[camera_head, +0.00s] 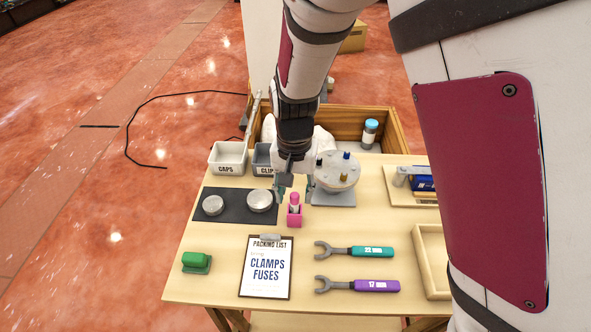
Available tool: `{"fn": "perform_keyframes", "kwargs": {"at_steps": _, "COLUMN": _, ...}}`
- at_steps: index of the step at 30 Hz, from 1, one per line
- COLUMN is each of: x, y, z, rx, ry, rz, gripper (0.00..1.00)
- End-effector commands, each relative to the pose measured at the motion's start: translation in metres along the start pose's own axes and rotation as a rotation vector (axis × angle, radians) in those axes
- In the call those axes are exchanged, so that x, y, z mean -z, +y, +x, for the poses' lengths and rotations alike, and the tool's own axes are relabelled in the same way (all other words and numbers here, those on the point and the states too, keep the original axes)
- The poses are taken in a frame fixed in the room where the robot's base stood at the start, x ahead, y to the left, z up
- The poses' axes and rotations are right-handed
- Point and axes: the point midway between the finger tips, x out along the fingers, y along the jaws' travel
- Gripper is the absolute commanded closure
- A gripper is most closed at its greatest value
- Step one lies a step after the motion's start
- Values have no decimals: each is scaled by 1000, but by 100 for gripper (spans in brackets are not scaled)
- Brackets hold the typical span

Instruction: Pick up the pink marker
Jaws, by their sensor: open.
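The pink marker (295,198) stands upright, with its pink top showing, in a small pink holder (294,220) near the middle of the table. My gripper (292,188) points down just behind and above the marker's top. Its fingers are apart, one to the left of the marker and one to the right, with nothing seen between them. I cannot tell whether a finger touches the marker. The marker's lower part is hidden in the holder.
A dark mat with two metal tins (260,201) lies left of the holder, and a round carousel (337,172) stands close at right. Bins (228,158) are behind. The packing list clipboard (265,268) and wrenches (357,285) lie in front. A wooden tray (430,262) is at right.

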Motion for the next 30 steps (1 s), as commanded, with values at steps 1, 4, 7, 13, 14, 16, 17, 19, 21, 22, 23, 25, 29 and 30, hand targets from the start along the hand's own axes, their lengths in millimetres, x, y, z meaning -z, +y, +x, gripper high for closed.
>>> {"fn": "perform_keyframes", "kwargs": {"at_steps": 1, "x": 1, "y": 1, "z": 10, "rx": -3, "ry": -1, "rz": 1, "gripper": 59}}
{"fn": "perform_keyframes", "kwargs": {"at_steps": 4, "x": 1, "y": 0, "z": 22, "rx": -1, "ry": -1, "rz": 0, "gripper": 59}}
{"fn": "perform_keyframes", "kwargs": {"at_steps": 7, "x": 1, "y": 0, "z": 28, "rx": -1, "ry": -1, "rz": 0, "gripper": 59}}
{"fn": "perform_keyframes", "kwargs": {"at_steps": 13, "x": 1, "y": 0, "z": 29, "rx": 1, "ry": 0, "rz": 0, "gripper": 59}}
{"fn": "perform_keyframes", "kwargs": {"at_steps": 14, "x": 1, "y": 0, "z": 29, "rx": 1, "ry": 0, "rz": 0, "gripper": 59}}
{"fn": "perform_keyframes", "kwargs": {"at_steps": 16, "x": 1, "y": 0, "z": 29, "rx": 1, "ry": 0, "rz": 0, "gripper": 71}}
{"fn": "perform_keyframes", "kwargs": {"at_steps": 17, "x": 1, "y": 0, "z": 29, "rx": 1, "ry": 0, "rz": 0, "gripper": 78}}
{"fn": "perform_keyframes", "kwargs": {"at_steps": 19, "x": 1, "y": 0, "z": 29, "rx": 0, "ry": 0, "rz": 0, "gripper": 93}}
{"fn": "perform_keyframes", "kwargs": {"at_steps": 21, "x": 1, "y": 0, "z": 28, "rx": 0, "ry": 0, "rz": 0, "gripper": 100}}
{"fn": "perform_keyframes", "kwargs": {"at_steps": 22, "x": 1, "y": 0, "z": 28, "rx": 1, "ry": 1, "rz": 0, "gripper": 100}}
{"fn": "perform_keyframes", "kwargs": {"at_steps": 23, "x": 1, "y": 0, "z": 28, "rx": 1, "ry": 1, "rz": 0, "gripper": 100}}
{"fn": "perform_keyframes", "kwargs": {"at_steps": 25, "x": 1, "y": 0, "z": 28, "rx": 1, "ry": 1, "rz": 0, "gripper": 100}}
{"fn": "perform_keyframes", "kwargs": {"at_steps": 29, "x": 1, "y": 0, "z": 28, "rx": 1, "ry": 1, "rz": 0, "gripper": 100}}
{"fn": "perform_keyframes", "kwargs": {"at_steps": 30, "x": 1, "y": 0, "z": 28, "rx": 1, "ry": 1, "rz": 0, "gripper": 100}}
